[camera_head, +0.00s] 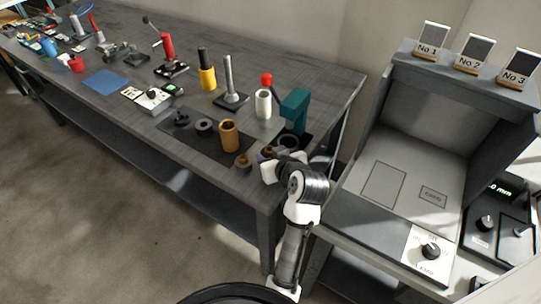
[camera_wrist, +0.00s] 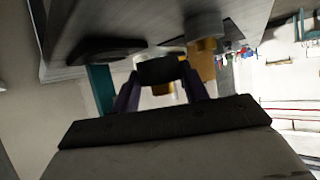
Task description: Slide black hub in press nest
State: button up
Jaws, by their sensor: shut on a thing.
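In the wrist view my gripper (camera_wrist: 160,75) has its purple fingers shut on a dark, short cylinder, which looks like the black hub (camera_wrist: 158,69). In the head view my gripper (camera_head: 267,154) is low at the table's right front corner, and the hub is mostly hidden there. The teal press (camera_head: 295,107) stands just behind and right of my gripper. A dark ring, seemingly the press nest (camera_head: 289,142), lies at its foot, close to the gripper. A dark round shape, perhaps this nest, also shows in the wrist view (camera_wrist: 100,48). I cannot tell whether the hub touches it.
A brown cylinder (camera_head: 229,135) and a small brown piece (camera_head: 243,164) stand left of my gripper. A grey ring (camera_head: 204,126) and a black part (camera_head: 182,119) lie on a dark mat. A white cylinder (camera_head: 263,104) stands behind. A grey booth (camera_head: 405,150) is at right.

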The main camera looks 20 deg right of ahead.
jog(key=shift+w+d+f+b, duration=0.2)
jog(key=shift+w+d+f, duration=0.25)
jog(key=shift+d, duration=0.2)
jog(key=shift+w+d+f+b, duration=0.2)
jog(key=shift+w+d+f, duration=0.15)
jog(key=shift+w+d, duration=0.95)
jog(key=shift+d, duration=0.25)
jog(key=shift+w+d, duration=0.7)
jog(key=shift+d, duration=0.25)
jog(key=shift+w+d, duration=0.75)
jog(key=shift+d, duration=0.25)
jog(key=shift+f, duration=0.5)
jog(key=o, duration=1.4)
jog(key=shift+a, duration=0.1)
jog(key=shift+c, duration=0.2)
jog(key=shift+s, duration=0.15)
jog(key=shift+s+r+b, duration=0.1)
jog(key=shift+s+b, duration=0.2)
jog(key=shift+b, duration=0.05)
jog(key=b+v, duration=0.2)
jog(key=v, duration=1.1)
